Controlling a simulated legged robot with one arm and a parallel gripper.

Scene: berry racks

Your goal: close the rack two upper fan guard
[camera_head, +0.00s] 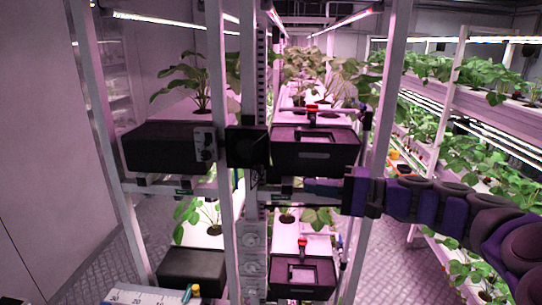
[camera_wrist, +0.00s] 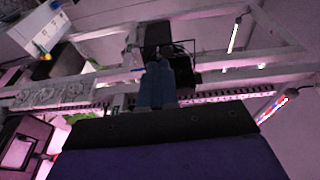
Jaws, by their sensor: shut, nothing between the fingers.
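A dark square fan unit (camera_head: 247,147), which seems to be the upper fan with its guard, sits on the post between the two upper black boxes. Whether its guard stands open or flush is hard to tell. In the wrist view a dark block with a thin dark frame (camera_wrist: 183,48) beside it shows just beyond my fingers. My gripper (camera_head: 310,187) reaches in from the right, below the upper right box and to the right of the fan unit. Its blue fingers (camera_wrist: 158,72) are shut and hold nothing. Contact with the guard cannot be made out.
An upper right black box (camera_head: 315,152) and an upper left black box (camera_head: 168,150) flank the post. A white upright (camera_head: 382,100) stands close to my wrist. Lower black boxes (camera_head: 302,278) sit beneath. Plant shelves (camera_head: 490,110) fill the right, with open floor between.

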